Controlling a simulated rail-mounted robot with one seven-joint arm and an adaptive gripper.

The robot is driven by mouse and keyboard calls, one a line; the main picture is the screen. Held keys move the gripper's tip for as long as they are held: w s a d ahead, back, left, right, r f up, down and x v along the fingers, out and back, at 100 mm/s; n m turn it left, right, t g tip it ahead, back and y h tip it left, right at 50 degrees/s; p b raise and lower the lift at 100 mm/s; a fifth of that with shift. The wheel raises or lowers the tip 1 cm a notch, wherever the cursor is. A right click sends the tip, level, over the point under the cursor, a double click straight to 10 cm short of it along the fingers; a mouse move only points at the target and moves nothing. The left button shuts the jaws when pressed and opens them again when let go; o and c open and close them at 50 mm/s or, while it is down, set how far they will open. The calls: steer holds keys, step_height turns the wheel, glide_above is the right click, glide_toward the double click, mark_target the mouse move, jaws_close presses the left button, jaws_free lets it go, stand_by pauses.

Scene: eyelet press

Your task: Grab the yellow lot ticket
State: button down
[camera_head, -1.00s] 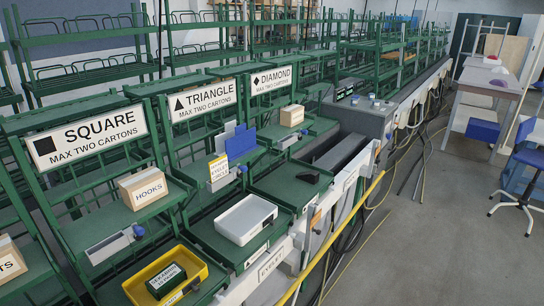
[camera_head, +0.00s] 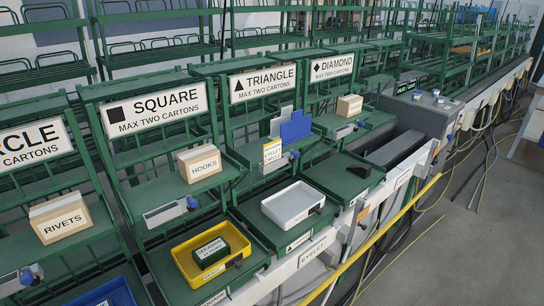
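A small yellow and white card with black print (camera_head: 272,155), which looks like the lot ticket, stands upright at the front of the shelf under the TRIANGLE sign (camera_head: 264,82). Its small print is hard to read. Blue and grey upright panels (camera_head: 296,127) stand just behind it to the right, and a small blue knob is close beside it. My gripper is not in view.
A HOOKS carton (camera_head: 199,164) and a RIVETS carton (camera_head: 60,218) sit on shelves to the left. A yellow tray (camera_head: 180,255) with a dark green box and an empty white tray (camera_head: 277,216) stand in front. A yellow rail (camera_head: 375,236) runs along the front.

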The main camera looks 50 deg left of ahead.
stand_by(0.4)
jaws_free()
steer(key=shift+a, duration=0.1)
